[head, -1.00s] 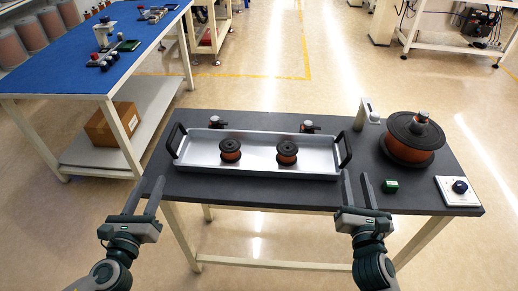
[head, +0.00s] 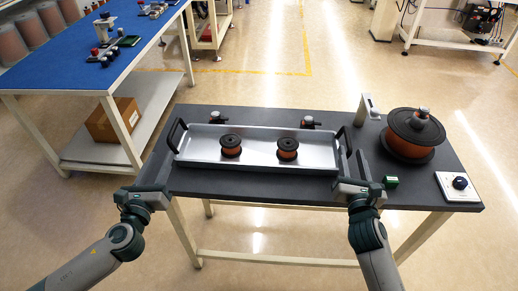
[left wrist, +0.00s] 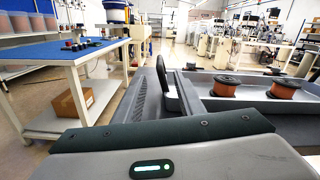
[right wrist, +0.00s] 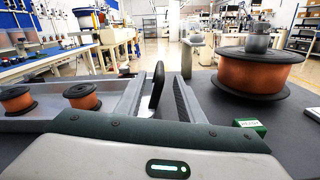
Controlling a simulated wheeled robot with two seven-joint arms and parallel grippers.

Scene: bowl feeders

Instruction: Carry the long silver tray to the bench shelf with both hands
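The long silver tray (head: 255,163) lies on the dark table, with a black upright handle at each end and two black-and-orange spools (head: 230,146) (head: 288,148) in it. My left gripper (head: 165,160) is open at the left handle (left wrist: 163,72), which shows between its fingers in the left wrist view. My right gripper (head: 351,156) is open, its fingers on either side of the right handle (right wrist: 157,86). Neither gripper is closed on a handle. The blue-topped bench (head: 75,50) at the left has a white lower shelf (head: 85,150).
A large orange spool (head: 410,150), a small green block (head: 390,182) and a white panel with a dark knob (head: 446,185) are on the table's right. Two small dark items (head: 218,117) (head: 308,122) sit behind the tray. A cardboard box (head: 112,120) stands on the bench shelf.

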